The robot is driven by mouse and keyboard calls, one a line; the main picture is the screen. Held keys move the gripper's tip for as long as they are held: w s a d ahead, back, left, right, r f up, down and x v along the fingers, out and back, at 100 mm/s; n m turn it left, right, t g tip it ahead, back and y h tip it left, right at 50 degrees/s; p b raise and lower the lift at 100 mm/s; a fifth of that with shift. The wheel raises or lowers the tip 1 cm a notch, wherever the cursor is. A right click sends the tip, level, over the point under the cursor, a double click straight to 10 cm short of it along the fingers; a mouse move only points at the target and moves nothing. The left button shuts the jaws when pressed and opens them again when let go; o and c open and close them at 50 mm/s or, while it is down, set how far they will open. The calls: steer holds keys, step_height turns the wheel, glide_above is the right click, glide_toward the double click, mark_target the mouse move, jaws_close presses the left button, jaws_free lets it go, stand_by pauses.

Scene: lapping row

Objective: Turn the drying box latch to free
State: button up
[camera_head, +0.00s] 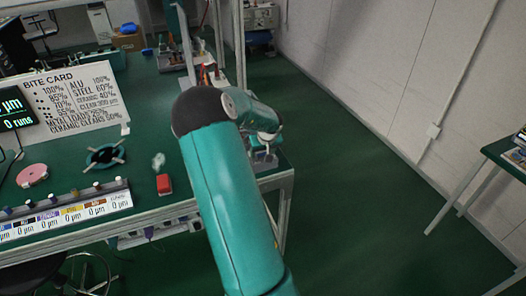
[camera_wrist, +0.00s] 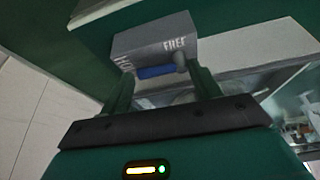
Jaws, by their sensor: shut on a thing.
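In the wrist view a grey box (camera_wrist: 150,40) hangs close ahead, with the word FREE on the right of its face and another word on the left that I cannot read. A blue latch bar (camera_wrist: 157,72) lies nearly level across its lower part, with a grey knob at its right end. My gripper (camera_wrist: 164,84) has one finger at each end of the bar and is shut on it. In the head view my teal arm reaches to the table's right corner and hides most of the gripper and the latch.
A metal post (camera_head: 240,50) rises near my arm.

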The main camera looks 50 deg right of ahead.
steer(key=m, duration=0.2)
steer(key=a+m+g+h, duration=0.1)
steer(key=m, duration=0.2)
steer(key=shift+s+a+m+g, duration=0.2)
steer(key=shift+s+m+g, duration=0.05)
steer(key=shift+m+g, duration=0.05)
steer(key=m+g, duration=0.1)
steer(key=m, duration=0.1)
steer(key=a+m+g, duration=0.1)
steer(key=m, duration=0.2)
steer(key=shift+a+h, duration=0.2)
steer(key=shift+h, duration=0.2)
steer(key=shift+m, duration=0.4)
steer(key=o, duration=1)
steer(key=shift+a, duration=0.1)
steer(key=shift+c, duration=0.2)
